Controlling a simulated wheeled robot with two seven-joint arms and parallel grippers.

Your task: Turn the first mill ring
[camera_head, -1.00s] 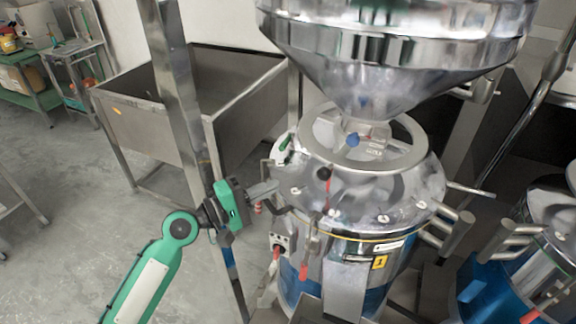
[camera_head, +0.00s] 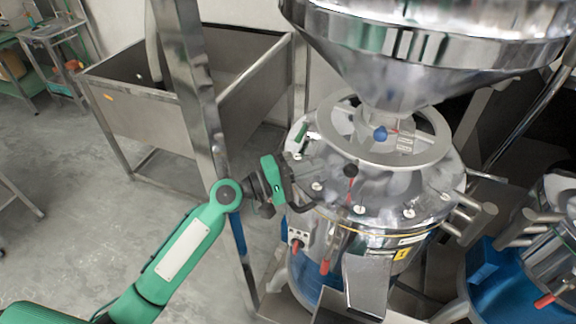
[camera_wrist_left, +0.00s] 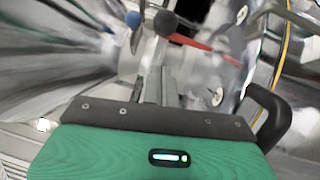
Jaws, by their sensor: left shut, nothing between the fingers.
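The first mill (camera_head: 360,215) is a shiny metal drum with a yellow label 1 (camera_head: 402,254) on its front. Its silver ring (camera_head: 405,160) lies around the neck under a big metal funnel. A black ball knob (camera_head: 350,170) with a red pointer stands at the ring's front edge; it also shows in the wrist view (camera_wrist_left: 165,22). My left gripper (camera_head: 308,169) is at the mill's left upper side, left of the ball knob. Its fingers (camera_wrist_left: 160,84) are together and empty, pointing toward the knob. Contact with the mill cannot be told. My right gripper is not in view.
The metal funnel (camera_head: 430,45) hangs above the ring. A steel post (camera_head: 190,90) and a metal sink (camera_head: 150,120) stand to the left. Bar handles (camera_head: 470,215) stick out at the mill's right. A second mill (camera_head: 550,230) is at the right edge. Grey floor lies at left.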

